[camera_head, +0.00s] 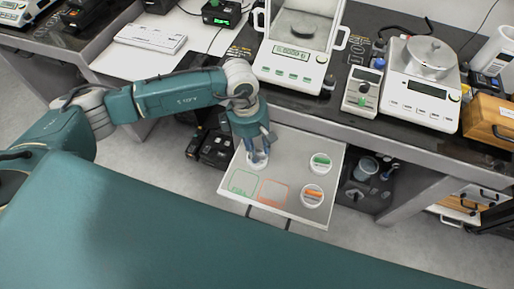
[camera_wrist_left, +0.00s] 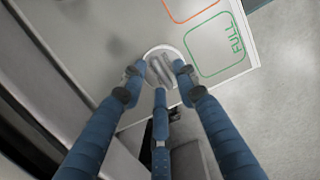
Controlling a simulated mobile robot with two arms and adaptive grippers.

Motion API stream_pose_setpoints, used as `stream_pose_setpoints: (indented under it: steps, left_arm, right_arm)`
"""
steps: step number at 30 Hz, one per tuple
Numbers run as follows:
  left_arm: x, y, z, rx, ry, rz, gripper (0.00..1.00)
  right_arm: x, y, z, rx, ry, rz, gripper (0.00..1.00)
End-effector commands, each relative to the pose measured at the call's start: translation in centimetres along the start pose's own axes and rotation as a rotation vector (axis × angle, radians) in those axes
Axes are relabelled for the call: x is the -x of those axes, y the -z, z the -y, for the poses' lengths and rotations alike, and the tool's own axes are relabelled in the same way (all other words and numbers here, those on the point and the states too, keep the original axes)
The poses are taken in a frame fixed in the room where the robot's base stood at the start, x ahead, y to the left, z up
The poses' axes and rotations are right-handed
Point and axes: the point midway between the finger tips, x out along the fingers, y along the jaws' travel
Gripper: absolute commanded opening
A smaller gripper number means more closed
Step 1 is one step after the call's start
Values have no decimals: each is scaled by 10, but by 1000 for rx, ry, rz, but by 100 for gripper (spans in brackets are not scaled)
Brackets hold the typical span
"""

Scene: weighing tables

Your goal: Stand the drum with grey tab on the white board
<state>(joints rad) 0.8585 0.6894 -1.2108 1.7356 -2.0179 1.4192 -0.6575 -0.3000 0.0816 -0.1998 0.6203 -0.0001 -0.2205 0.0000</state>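The drum with grey tab (camera_head: 258,161) is a round white one, near the left edge of the white board (camera_head: 300,150). My left gripper (camera_head: 260,154) points down over it. In the left wrist view its three fingers (camera_wrist_left: 158,76) surround the drum (camera_wrist_left: 162,60), with tips at or very near its rim. I cannot tell whether they press on it, or whether the drum rests on the board or hangs just above it. A grey tab shows across its top. My right gripper is not in view.
The board carries a green FULL outline (camera_head: 243,183), an orange outline (camera_head: 273,193), a green-tabbed drum (camera_head: 320,163) and an orange-tabbed drum (camera_head: 313,195). Both outlines are empty. Balances (camera_head: 291,60) (camera_head: 420,95) stand on the dark counter behind. The board's middle is clear.

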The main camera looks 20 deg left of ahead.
Motion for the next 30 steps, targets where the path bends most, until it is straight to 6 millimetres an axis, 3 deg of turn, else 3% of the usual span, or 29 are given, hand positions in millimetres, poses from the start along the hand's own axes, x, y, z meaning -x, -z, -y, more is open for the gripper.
stream_pose_setpoints:
  steps: [15, 21, 30]
  left_arm:
    - [99, 0, -2, -1, -6, 0, 30]
    - [114, 0, 0, -1, -3, 0, 30]
    - [115, 0, 0, -1, -3, 0, 30]
  right_arm:
    - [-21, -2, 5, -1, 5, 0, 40]
    - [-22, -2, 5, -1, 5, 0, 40]
    - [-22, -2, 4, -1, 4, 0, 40]
